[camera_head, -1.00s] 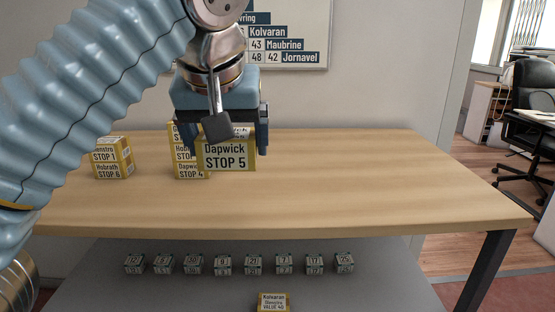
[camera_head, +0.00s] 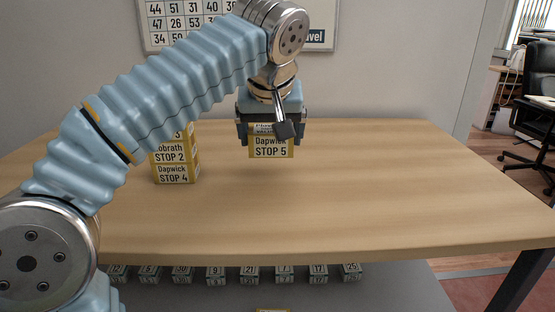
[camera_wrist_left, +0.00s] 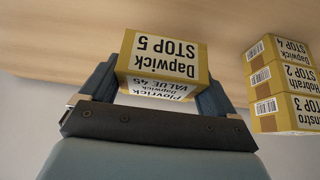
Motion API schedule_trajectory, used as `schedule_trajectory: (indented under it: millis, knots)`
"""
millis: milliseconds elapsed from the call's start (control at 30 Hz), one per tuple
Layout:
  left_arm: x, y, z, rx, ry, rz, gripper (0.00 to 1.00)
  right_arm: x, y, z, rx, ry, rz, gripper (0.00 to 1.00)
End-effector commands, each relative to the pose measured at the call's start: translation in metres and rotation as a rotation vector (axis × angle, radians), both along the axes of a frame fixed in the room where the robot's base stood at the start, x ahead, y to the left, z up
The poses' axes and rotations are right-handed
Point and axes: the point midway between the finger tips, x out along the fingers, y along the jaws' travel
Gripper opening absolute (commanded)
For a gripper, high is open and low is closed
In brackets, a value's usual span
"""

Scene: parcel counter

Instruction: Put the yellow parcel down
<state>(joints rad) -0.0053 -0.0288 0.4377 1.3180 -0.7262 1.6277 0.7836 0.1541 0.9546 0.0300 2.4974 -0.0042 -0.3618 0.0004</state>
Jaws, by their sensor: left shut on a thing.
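The yellow parcel (camera_head: 271,146), labelled "Dapwick STOP 5", is held in my left gripper (camera_head: 271,130), whose fingers are shut on its two sides. The parcel is upright over the back middle of the table (camera_head: 350,200). I cannot tell whether its underside touches the wood. In the left wrist view the same parcel (camera_wrist_left: 163,58) sits between the fingers of the left gripper (camera_wrist_left: 160,85). My right gripper is not in view.
A stack of yellow parcels (camera_head: 176,173) stands left of the held one, partly hidden by my left arm; it also shows in the left wrist view (camera_wrist_left: 280,80). Several small numbered grey blocks (camera_head: 249,274) sit below the table's front edge. The table's right half is clear.

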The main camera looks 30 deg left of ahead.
Motion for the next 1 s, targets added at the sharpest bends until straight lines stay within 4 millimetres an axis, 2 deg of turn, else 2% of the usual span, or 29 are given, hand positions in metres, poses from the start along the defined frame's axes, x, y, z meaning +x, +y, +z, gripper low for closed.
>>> schedule_trajectory:
  millis: [167,300,467,867,900,933,1000]
  knots:
    - [0.01,0.0,-0.013,0.0,0.0,0.002,0.49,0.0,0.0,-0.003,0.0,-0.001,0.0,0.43]
    - [0.026,0.0,-0.033,0.0,0.003,0.001,0.49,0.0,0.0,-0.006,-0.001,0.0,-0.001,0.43]
    - [0.024,0.0,-0.057,0.001,0.0,0.003,0.49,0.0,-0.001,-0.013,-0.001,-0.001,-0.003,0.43]
    - [0.024,0.0,-0.063,-0.001,-0.001,0.002,0.49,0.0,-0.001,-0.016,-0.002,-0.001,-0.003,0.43]
    - [0.024,0.0,-0.062,-0.001,-0.001,0.002,0.94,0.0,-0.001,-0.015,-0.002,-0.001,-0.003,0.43]
    - [0.024,0.0,-0.061,-0.001,-0.001,0.002,0.98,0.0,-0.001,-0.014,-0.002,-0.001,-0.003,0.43]
    - [0.024,0.0,-0.061,-0.001,-0.001,0.002,1.0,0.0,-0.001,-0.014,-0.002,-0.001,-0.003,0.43]
